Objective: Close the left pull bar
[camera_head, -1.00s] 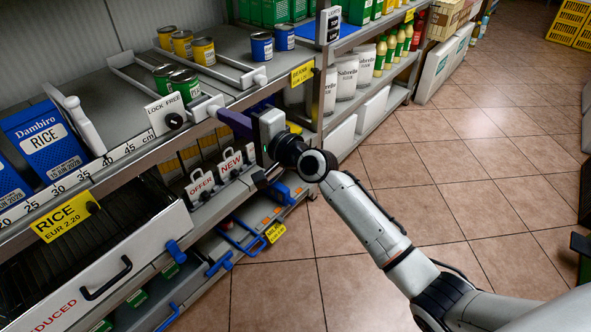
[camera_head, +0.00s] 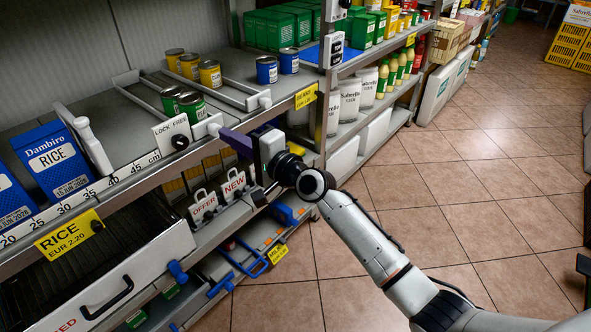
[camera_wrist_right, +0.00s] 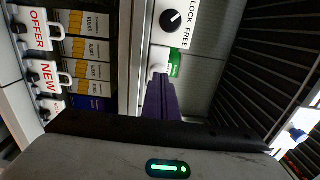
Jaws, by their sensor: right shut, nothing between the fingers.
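The left pull bar (camera_head: 207,127) is a pale bar ending in a white knob at the shelf's front edge, beside the green cans and right of the "LOCK FREE" dial. The knob also shows in the right wrist view (camera_wrist_right: 158,60). My right gripper (camera_head: 226,137) is shut and empty, its purple fingers pointing at the knob from the front. In the right wrist view the fingertips (camera_wrist_right: 158,82) are right at the knob; I cannot tell whether they touch. A second pull bar (camera_head: 262,99) ends in a white knob further right. My left gripper is not in view.
Green cans (camera_head: 190,106) stand behind the left knob, with yellow and blue cans beyond. The "LOCK FREE" dial (camera_head: 179,141) is close to the fingers. "OFFER" and "NEW" tags (camera_head: 233,184) hang below. The floor (camera_head: 440,215) to the right is clear.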

